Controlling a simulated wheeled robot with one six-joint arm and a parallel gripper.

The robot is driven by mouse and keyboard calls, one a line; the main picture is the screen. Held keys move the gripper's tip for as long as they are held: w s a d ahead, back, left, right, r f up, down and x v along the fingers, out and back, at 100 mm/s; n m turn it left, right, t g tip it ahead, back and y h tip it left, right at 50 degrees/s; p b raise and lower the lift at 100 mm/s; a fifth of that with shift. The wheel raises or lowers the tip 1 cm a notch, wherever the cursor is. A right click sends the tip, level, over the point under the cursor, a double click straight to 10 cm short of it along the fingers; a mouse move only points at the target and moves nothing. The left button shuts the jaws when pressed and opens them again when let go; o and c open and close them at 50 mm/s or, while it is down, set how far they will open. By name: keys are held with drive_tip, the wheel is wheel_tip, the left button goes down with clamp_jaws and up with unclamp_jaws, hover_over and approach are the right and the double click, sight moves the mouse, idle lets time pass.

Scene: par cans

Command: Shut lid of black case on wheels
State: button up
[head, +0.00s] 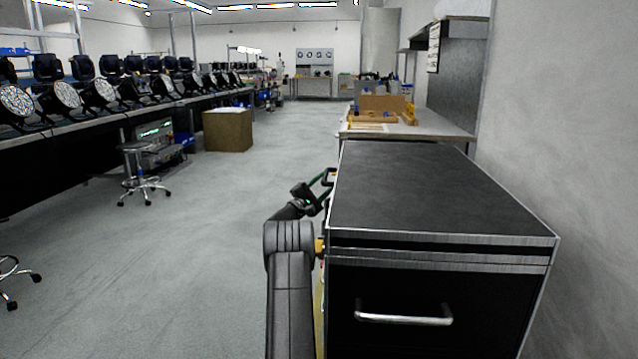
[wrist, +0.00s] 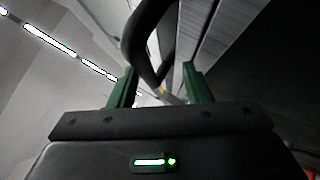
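The black case (head: 430,190) with silver edging stands at the right in the head view. Its flat black lid looks level and lies down along the front, with silver strips below its edge. A silver handle (head: 404,318) is on the front face. The wheels are out of view. My gripper (head: 327,178) is beside the case's left side, near lid height. In the wrist view, its two green fingers (wrist: 160,86) are apart. A black curved bar (wrist: 148,45) shows between and beyond them; I cannot tell whether they touch it.
A workbench (head: 440,130) with a cardboard box (head: 383,103) stands behind the case. A grey wall is close on the right. The floor (head: 150,260) to the left is open, with a stool (head: 145,170) and a brown box (head: 228,130) farther off. Several stage lights line the left bench.

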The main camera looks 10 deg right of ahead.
drive_tip(key=shift+o, duration=0.7)
drive_tip(key=shift+s+d+f+g, duration=0.1)
drive_tip(key=shift+d+f+g, duration=0.2)
drive_tip(key=shift+d+f, duration=0.15)
drive_tip(key=p+v, duration=0.3)
drive_tip(key=v, duration=1.1)
drive_tip(key=shift+a+r, duration=0.15)
drive_tip(key=shift+r, duration=0.05)
drive_tip(key=b+x, duration=0.2)
drive_tip(key=x, duration=0.9)
drive_tip(key=shift+w+r, duration=0.15)
drive_tip(key=shift+w, duration=0.1)
drive_tip(key=shift+s, duration=0.1)
